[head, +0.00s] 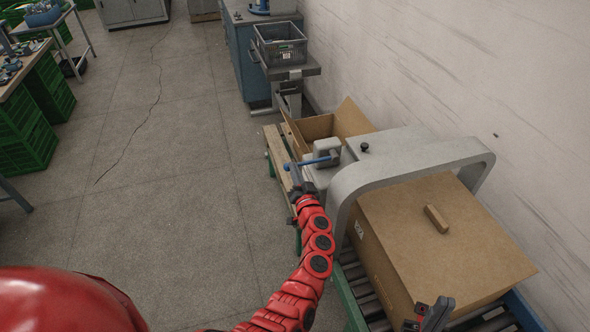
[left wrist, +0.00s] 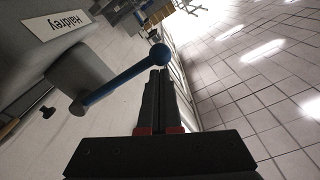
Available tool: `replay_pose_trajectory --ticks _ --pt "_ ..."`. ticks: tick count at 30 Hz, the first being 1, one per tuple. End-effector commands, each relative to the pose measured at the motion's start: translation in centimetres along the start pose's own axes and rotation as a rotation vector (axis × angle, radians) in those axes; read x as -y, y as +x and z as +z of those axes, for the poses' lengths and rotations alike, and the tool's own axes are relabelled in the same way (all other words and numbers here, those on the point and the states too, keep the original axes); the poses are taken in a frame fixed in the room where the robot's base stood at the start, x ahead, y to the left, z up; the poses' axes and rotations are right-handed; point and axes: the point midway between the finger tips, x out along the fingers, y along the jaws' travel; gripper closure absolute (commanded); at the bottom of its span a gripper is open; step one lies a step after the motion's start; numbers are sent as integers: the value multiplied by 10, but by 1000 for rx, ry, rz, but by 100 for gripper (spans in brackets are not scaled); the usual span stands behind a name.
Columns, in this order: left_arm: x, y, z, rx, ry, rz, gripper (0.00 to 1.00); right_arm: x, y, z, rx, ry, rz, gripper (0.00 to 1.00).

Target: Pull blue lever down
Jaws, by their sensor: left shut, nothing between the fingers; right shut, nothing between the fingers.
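The blue lever (head: 312,162) sticks out to the left from a grey housing (head: 327,150) on the machine. In the left wrist view the lever (left wrist: 122,78) slants up to a round blue knob (left wrist: 160,55). My left gripper (head: 296,176) is shut and empty, right by the lever's knob end. In the left wrist view its fingertips (left wrist: 159,72) sit just below the knob; I cannot tell whether they touch it. My right gripper (head: 437,314) is shut and empty, at the bottom right beside the large carton.
A grey arch (head: 405,165) spans a closed cardboard box (head: 440,240) on a roller conveyor (head: 370,290). An open carton (head: 345,122) stands behind the lever. A grey crate (head: 280,45) sits farther back. The floor (head: 170,190) to the left is clear.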

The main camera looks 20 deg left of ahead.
Motion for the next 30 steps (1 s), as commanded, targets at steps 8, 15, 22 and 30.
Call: replay_pose_trajectory --ticks 8,15,22,30 --pt "-3 -1 8 0 -44 -3 100 0 -7 1 0 0 0 100" --pt "-10 -2 21 1 -127 -9 100 1 -20 4 0 0 0 100" --pt "-25 -3 45 2 -287 -20 100 2 -46 8 0 0 0 100" --pt "-43 -5 65 2 -477 -34 100 4 -76 13 0 0 0 100"
